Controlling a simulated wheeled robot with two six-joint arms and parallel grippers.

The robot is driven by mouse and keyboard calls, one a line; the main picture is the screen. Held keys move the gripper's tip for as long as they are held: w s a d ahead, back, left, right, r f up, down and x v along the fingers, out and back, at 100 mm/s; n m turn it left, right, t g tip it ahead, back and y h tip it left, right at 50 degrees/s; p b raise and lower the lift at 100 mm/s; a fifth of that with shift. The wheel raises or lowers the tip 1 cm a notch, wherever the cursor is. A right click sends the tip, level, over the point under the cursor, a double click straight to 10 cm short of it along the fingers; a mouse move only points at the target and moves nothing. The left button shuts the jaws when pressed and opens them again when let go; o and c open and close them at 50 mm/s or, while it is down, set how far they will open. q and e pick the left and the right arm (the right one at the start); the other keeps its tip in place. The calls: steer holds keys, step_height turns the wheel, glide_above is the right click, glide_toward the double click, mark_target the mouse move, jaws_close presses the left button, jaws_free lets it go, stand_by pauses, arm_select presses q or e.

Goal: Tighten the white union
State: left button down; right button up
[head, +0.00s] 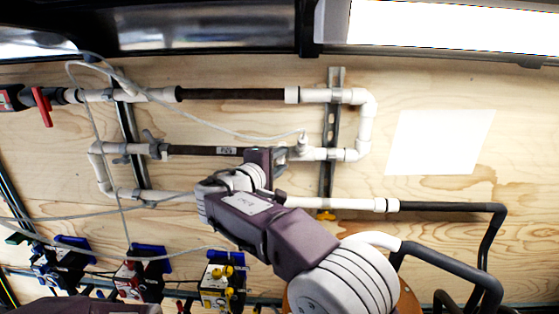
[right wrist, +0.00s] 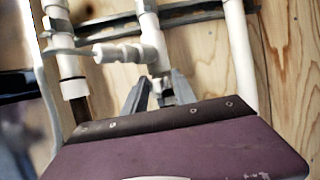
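White fittings sit along the wall pipes, and I cannot tell for sure which one is the union. The white fitting nearest my right gripper (head: 279,168) is on the middle pipe (head: 322,154), just right of the dark filter section (head: 195,150). In the right wrist view, the right gripper's two dark fingers (right wrist: 160,88) stand apart, one on each side of the lower end of a white pipe fitting (right wrist: 151,45). Contact with it is not clear. The gripper's body hides the lower part of that pipe.
A thin grey cable (head: 225,128) runs across the pipes to the fitting. Metal rails (head: 328,180) hold the pipes to the plywood wall. A red-handled valve (head: 42,106) is at left, and pumps (head: 215,285) stand below. A white sheet (head: 438,141) hangs at right.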

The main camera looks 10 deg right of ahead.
steer(key=shift+s+a+f+b, duration=0.1)
steer(key=shift+s+a+b, duration=0.25)
steer(key=shift+b, duration=0.1)
steer(key=b+v, duration=0.3)
steer(key=v, duration=0.5)
steer(key=shift+b, duration=0.3)
